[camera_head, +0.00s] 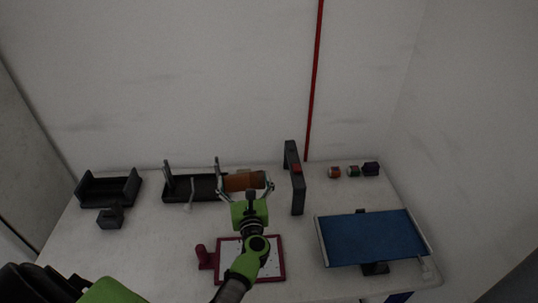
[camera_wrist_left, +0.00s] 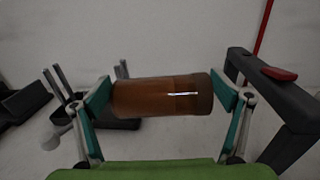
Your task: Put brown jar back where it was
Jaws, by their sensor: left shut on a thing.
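The brown jar (camera_head: 244,181) lies on its side between the fingers of my left gripper (camera_head: 244,187). In the left wrist view the jar (camera_wrist_left: 165,95) is horizontal, with the green-padded fingers of my left gripper (camera_wrist_left: 168,100) closed on its two ends. The jar is at the back of the table, just right of a dark rack (camera_head: 190,188) with upright grey posts. Whether it touches the table or rack cannot be told. My right gripper is not in view.
A dark grey frame with a red part (camera_head: 297,180) stands close right of the jar. Small jars (camera_head: 352,171) stand at the back right. A blue panel (camera_head: 372,238) is at front right, a red-framed board (camera_head: 276,270) in front, a dark holder (camera_head: 109,190) at left.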

